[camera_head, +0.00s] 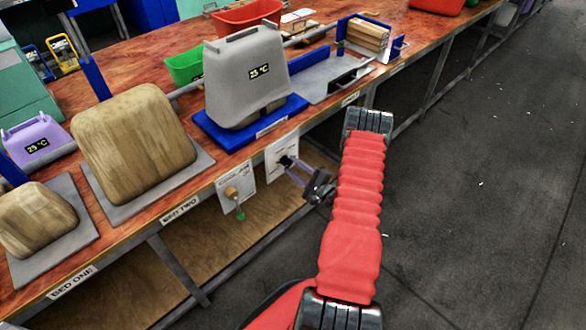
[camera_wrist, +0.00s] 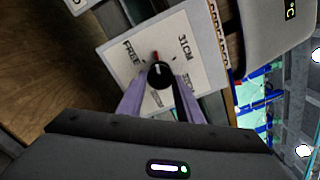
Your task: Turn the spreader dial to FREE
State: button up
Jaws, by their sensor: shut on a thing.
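The spreader dial (camera_wrist: 160,74) is a round black knob with a red pointer mark, on a white plate (camera_wrist: 112,58). In the wrist view the plate reads FREE to the upper left of the knob and 31CM to the upper right. Another label at the lower right is partly covered. The red mark points up, between FREE and 31CM. My gripper (camera_wrist: 160,86) is shut on the knob, with its pale purple fingers on both sides. In the head view my gripper (camera_head: 290,164) reaches the white plate (camera_head: 278,163) on the bench front, and the knob is mostly hidden.
A second plate (camera_head: 238,185) with an orange knob and a green piece hangs left of it. Above are the bench edge and a grey press block (camera_head: 245,85) on a blue base. A wooden block (camera_head: 135,140) stands left. The floor (camera_head: 460,200) to the right is clear.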

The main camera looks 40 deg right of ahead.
jog(key=n, duration=0.4)
jog(key=shift+a+n, duration=0.2)
jog(key=shift+n, duration=2.1)
jog(key=shift+f, duration=0.1)
jog(key=o, duration=1)
jog(key=shift+d, duration=0.1)
jog(key=shift+o, duration=0.2)
jog(key=s, duration=1.3)
jog(key=shift+s+d, duration=0.2)
jog(key=shift+s, duration=0.15)
